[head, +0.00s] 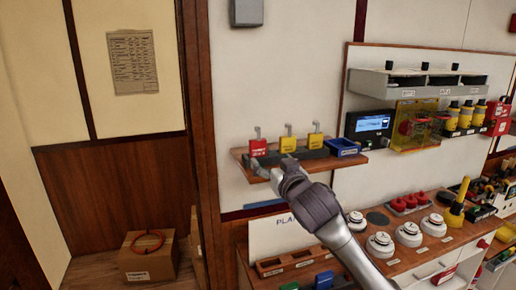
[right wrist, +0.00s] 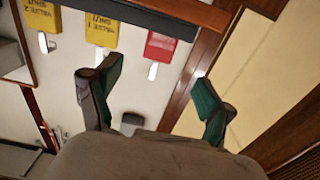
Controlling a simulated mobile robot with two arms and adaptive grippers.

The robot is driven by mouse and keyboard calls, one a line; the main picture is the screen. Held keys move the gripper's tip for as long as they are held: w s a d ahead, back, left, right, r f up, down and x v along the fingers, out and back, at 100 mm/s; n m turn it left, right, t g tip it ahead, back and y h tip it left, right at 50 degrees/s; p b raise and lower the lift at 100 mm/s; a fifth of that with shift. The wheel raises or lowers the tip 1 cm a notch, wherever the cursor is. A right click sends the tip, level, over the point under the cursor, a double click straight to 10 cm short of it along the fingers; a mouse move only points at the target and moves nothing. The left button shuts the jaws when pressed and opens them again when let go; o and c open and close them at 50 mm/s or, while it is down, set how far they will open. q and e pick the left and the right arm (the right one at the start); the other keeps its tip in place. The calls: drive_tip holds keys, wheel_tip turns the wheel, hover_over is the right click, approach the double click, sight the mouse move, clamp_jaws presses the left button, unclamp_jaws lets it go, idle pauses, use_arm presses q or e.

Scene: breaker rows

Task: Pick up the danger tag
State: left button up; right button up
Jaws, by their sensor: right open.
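A red tag-like piece (head: 258,148) with small white print stands at the left end of the small wall shelf, below a metal hook. Its print is too small to read, so I cannot tell surely that it is the danger tag. It also shows upside down in the right wrist view (right wrist: 162,46). Two yellow pieces (head: 288,144) (head: 315,140) stand to its right. My right gripper (head: 266,170) is at the shelf's front edge, just below the red piece. In the right wrist view its fingers (right wrist: 148,88) are spread and empty, apart from the red piece. My left gripper is not in view.
The wooden shelf (head: 350,159) also holds a blue bin (head: 345,147). A post (head: 196,100) stands to the left. White round devices (head: 380,245) cover the bench at lower right, below a wall unit (head: 375,84). A cardboard box (head: 148,260) sits at lower left.

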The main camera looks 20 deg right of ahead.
sight(259, 148)
drive_tip(key=w+p, duration=0.1)
drive_tip(key=w, duration=0.5)
drive_tip(key=shift+a, duration=0.1)
drive_tip(key=w+p, duration=0.3)
drive_tip(key=w, duration=0.1)
drive_tip(key=shift+w+r, duration=0.1)
drive_tip(key=shift+w, duration=0.1)
drive_tip(key=shift+w+a+p, duration=0.1)
drive_tip(key=shift+w+p, duration=0.3)
drive_tip(key=shift+w, duration=0.05)
drive_tip(key=c, duration=1.2)
drive_tip(key=shift+c, duration=0.3)
